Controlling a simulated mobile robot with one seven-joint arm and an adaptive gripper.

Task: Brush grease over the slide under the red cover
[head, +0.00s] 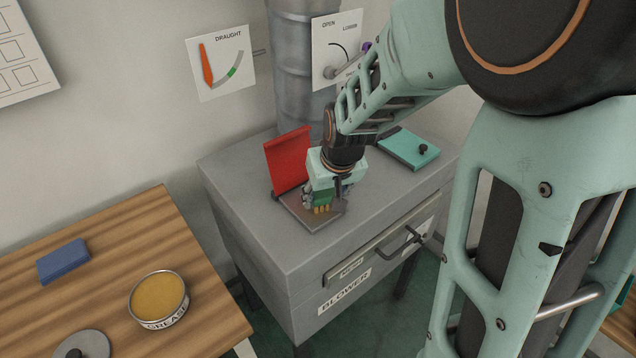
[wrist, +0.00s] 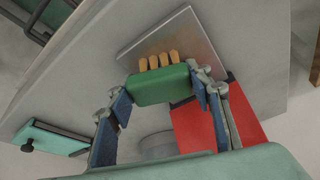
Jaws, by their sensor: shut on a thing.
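The red cover (head: 288,160) stands raised at the back left edge of a grey metal slide plate (head: 296,214) on the grey cabinet top. In the wrist view the slide plate (wrist: 192,36) lies bare and the red cover (wrist: 250,128) shows beside my fingers. My gripper (wrist: 160,84) is shut on a green brush (wrist: 158,90) with a row of yellow-tan bristle tufts (wrist: 157,61). In the head view the tufts (head: 321,209) are low over the right part of the slide. I cannot tell whether they touch it. My gripper partly hides the slide.
A teal cover (head: 410,148) with a black knob lies shut further right on the cabinet (head: 250,220). A wooden table (head: 130,240) at left holds an open grease tin (head: 158,297), a grey lid (head: 84,346) and a blue block (head: 63,261).

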